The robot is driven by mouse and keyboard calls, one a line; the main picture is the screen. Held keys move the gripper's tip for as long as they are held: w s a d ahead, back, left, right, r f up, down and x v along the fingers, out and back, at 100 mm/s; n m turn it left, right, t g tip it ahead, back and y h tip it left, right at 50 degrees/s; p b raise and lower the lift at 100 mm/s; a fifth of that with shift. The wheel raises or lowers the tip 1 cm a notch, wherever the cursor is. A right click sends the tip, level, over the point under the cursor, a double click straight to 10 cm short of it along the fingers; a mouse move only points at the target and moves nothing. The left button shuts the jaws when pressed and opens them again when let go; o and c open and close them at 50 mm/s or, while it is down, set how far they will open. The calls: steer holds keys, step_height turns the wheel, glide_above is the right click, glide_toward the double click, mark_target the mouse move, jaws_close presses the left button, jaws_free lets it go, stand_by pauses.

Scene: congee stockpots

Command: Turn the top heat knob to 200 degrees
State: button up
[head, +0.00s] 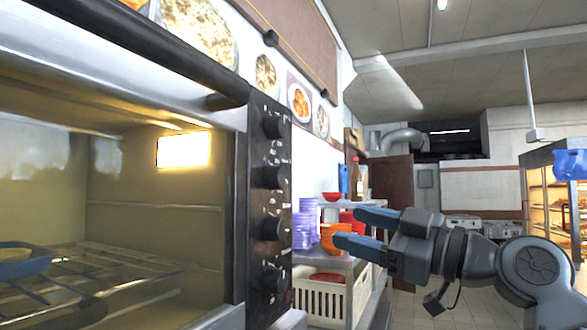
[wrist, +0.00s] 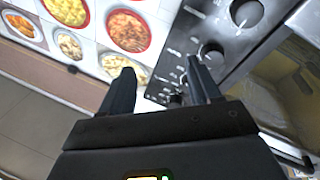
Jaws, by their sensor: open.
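The oven's black control panel (head: 256,190) carries a column of dark round knobs. The top heat knob (head: 273,125) is the uppermost; its pointer and the markings are too small to read. My gripper (head: 350,226) is open and empty, to the right of the panel and lower than the top knob, apart from it. In the wrist view my gripper (wrist: 159,70) shows two spread dark fingers. The panel (wrist: 195,25) lies beyond the right finger, with several knobs in sight. I cannot tell which of these is the top one.
The glass oven door (head: 120,190) with its dark handle (head: 150,45) fills the left. Behind the gripper are purple stacked bowls (head: 305,228), orange bowls (head: 335,240) and a white crate (head: 322,298). Food pictures (wrist: 125,30) line the wall. Open floor lies to the right.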

mark_target(284, 128)
steer(key=s+a+r+n+g, duration=0.1)
steer(key=s+r+n+g, duration=0.2)
steer(key=r, duration=0.4)
steer(key=s+a+r+n+g, duration=0.2)
steer(key=r+n+g, duration=0.1)
steer(key=r+n, duration=0.4)
steer(key=shift+m, duration=0.6)
steer(key=x, duration=0.4)
steer(key=r+x, duration=0.1)
steer(key=x, duration=0.2)
steer(key=shift+a+p, duration=0.15)
steer(key=shift+p, duration=0.2)
steer(key=shift+c, duration=0.3)
steer(key=c, duration=1)
